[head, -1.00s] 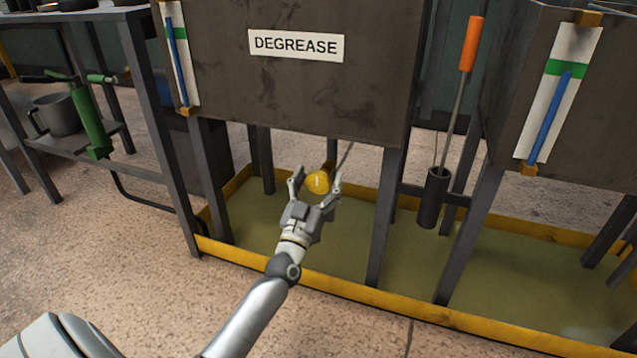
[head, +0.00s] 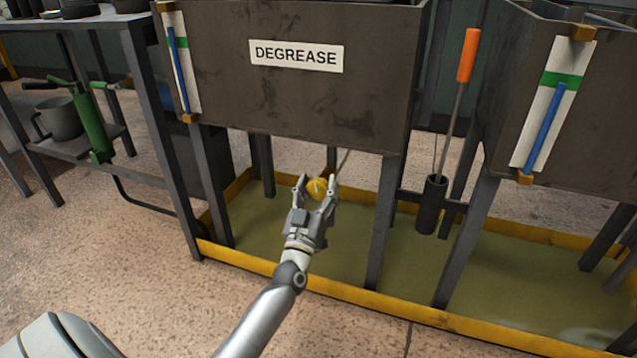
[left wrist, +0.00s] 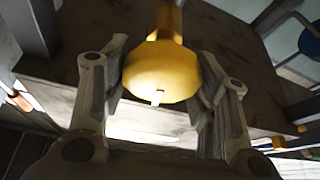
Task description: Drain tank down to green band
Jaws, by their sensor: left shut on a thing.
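The dark tank labelled DEGREASE (head: 300,105) stands on legs. Its white gauge strip (head: 170,20) at the left corner has a green band (head: 183,44) and a blue column (head: 182,80) whose top shows above the band. A round yellow knob (head: 317,187) with a small white mark sits under the tank. My left gripper (head: 316,190) is shut on the knob, a finger on each side. In the left wrist view, the knob (left wrist: 162,75) lies between the fingers (left wrist: 160,95).
A yellow-rimmed tray (head: 350,291) with greenish liquid lies below. At right, another tank (head: 500,110) has a gauge whose blue column (head: 545,125) ends in its green band. An orange-handled tool (head: 467,55) stands in a dark holder (head: 430,205). A shelf at left holds a mug (head: 58,120).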

